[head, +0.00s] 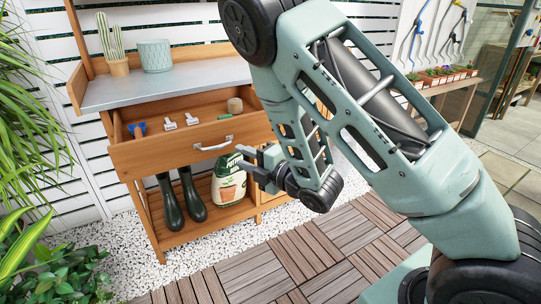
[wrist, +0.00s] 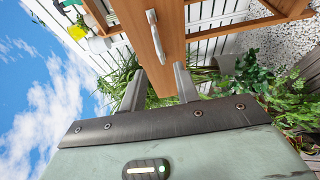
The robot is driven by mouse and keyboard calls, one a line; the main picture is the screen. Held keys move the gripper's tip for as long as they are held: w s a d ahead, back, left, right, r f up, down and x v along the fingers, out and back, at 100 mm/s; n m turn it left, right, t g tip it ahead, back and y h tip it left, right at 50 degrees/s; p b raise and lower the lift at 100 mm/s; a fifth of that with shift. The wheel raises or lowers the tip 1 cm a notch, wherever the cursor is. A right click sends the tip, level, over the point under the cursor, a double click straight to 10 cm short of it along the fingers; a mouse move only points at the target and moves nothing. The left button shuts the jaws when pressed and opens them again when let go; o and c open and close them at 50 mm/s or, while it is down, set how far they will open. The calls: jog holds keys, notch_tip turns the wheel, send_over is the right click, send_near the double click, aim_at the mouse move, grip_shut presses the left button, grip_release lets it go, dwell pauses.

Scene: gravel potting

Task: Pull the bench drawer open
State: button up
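The bench drawer (head: 170,155) stands pulled out from the wooden potting bench, and its inside shows from above. Its silver bar handle (head: 213,144) is on the front and also shows in the wrist view (wrist: 156,38). My gripper (head: 246,164) is to the right of the handle and a little lower, apart from it. In the wrist view, the two fingers of my gripper (wrist: 160,72) are spread with nothing between them. The drawer front (wrist: 143,28) and handle lie beyond the fingertips. The drawer's right end is partly hidden behind my arm.
A blue item (head: 138,129), white tags (head: 170,124) and a twine roll (head: 235,105) lie in the drawer. Boots (head: 193,195) and a potting bag (head: 229,183) stand on the lower shelf. A cactus (head: 112,45) and a pot (head: 155,56) stand on top. The decking (head: 270,265) in front is clear.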

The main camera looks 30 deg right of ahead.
jog(key=p+v, duration=0.7)
jog(key=p, duration=0.2)
jog(key=shift+s+d, duration=0.2)
jog(key=shift+s, duration=0.1)
jog(key=shift+a, duration=0.1)
dwell(0.8)
jog(key=s+a+r+m+g+h+p, duration=0.1)
jog(key=s+a+r+m+g+p, duration=0.1)
jog(key=a+r+m+g+p, duration=0.6)
jog(key=s+a+r+m+g+h+p, duration=0.1)
jog(key=s+a+r+m+g+h, duration=0.1)
jog(key=s+r, duration=0.6)
jog(key=s+a+r+m+g+h+p, duration=0.1)
jog(key=s+a+r+m+g+h, duration=0.2)
jog(key=s, duration=1)
notch_tip(320, 180, up, 5)
jog(key=m+g, duration=0.1)
jog(key=g, duration=0.2)
jog(key=shift+m, duration=0.4)
